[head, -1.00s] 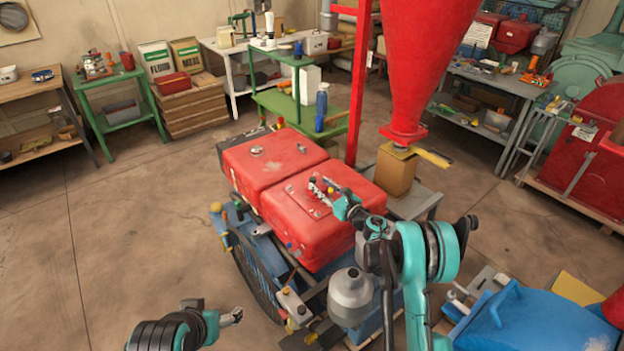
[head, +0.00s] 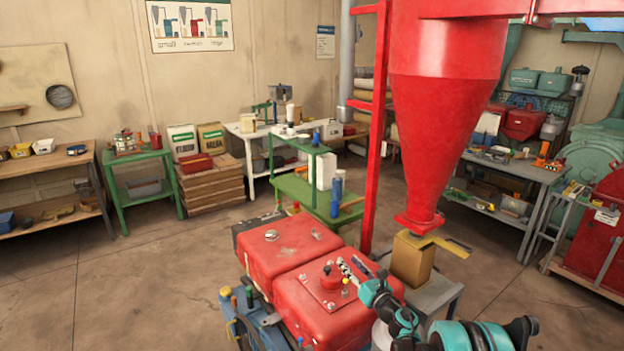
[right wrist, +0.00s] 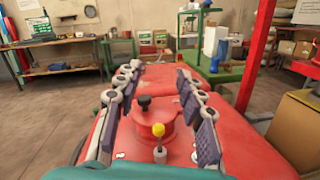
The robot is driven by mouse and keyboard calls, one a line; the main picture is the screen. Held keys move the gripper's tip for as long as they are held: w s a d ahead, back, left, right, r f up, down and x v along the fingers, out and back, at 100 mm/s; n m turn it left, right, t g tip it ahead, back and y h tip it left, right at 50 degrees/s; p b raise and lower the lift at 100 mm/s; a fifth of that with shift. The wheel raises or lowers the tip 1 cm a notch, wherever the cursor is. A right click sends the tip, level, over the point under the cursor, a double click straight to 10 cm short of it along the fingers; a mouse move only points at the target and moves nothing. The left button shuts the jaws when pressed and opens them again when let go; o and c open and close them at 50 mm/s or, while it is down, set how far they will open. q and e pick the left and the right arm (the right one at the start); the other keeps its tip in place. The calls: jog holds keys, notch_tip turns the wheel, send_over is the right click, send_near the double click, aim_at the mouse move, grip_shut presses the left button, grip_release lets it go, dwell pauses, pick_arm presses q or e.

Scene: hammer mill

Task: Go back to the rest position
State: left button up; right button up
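My right gripper (head: 350,267) is over the near red box of the machine (head: 290,318), beside a red round knob (head: 330,281). In the right wrist view my right gripper (right wrist: 155,85) has its two fingers wide apart with nothing held. Between and below them are the red hub with a black knob (right wrist: 144,102) and a small yellow-topped lever (right wrist: 158,131). I cannot tell whether the fingers touch the box top. My left gripper is in neither current view.
A big red hopper cone (head: 445,110) and a red post (head: 374,150) stand behind and right of the machine. A cardboard box (head: 412,258) sits under the cone. A green cart (head: 305,190) stands behind. The floor at left (head: 150,280) is clear.

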jog(key=s+d+r+m+t+h, duration=0.2)
jog(key=d+r+m+h, duration=0.2)
jog(key=r+m, duration=0.5)
jog(key=s+d+r+m+g+h, duration=0.1)
jog(key=s+d+r+m+h, duration=0.25)
jog(key=s+m, duration=0.3)
jog(key=s+d+r+m+g+h, duration=0.1)
jog(key=s+d+r+m+h, duration=0.15)
jog(key=s+m+h, duration=0.4)
jog(key=s+a+f+m+g+y, duration=0.2)
jog(key=s+f+m, duration=0.3)
jog(key=s, duration=0.4)
jog(key=s+a+f+m+g+y, duration=0.2)
jog(key=s+f+m+g, duration=0.2)
jog(key=s, duration=0.6)
jog(key=s+a+f+m+g+y, duration=0.1)
jog(key=s+a+f+m+g, duration=0.1)
jog(key=s+f+m, duration=0.4)
jog(key=s+m+g, duration=0.1)
jog(key=s, duration=0.3)
jog(key=shift+f+g+y, duration=0.3)
jog(key=shift+y, duration=0.1)
